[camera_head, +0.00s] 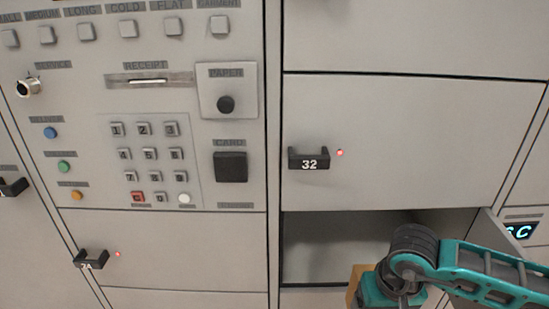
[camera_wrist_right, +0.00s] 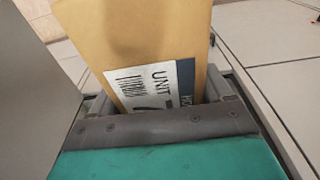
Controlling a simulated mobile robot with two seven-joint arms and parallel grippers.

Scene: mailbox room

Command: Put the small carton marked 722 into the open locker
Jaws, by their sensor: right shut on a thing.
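My right gripper (camera_wrist_right: 165,104) is shut on a brown carton (camera_wrist_right: 135,35), which stands up from between the jaws in the right wrist view. A white label shows a barcode, "UNIT" and part of a large figure; the rest is hidden by the jaws, so I cannot read 722. In the head view the carton (camera_head: 356,284) shows as a tan strip left of my right wrist, in front of the open locker's lower part. The open locker (camera_head: 330,243) is below door 32 and looks empty where visible. My wrist hides its lower right. My left gripper is out of view.
The open locker door (camera_head: 491,229) stands out on the right, behind my right arm. Closed door 32 (camera_head: 400,125) has a black handle (camera_head: 308,158) above the opening. A control panel with keypad (camera_head: 150,155) is on the left.

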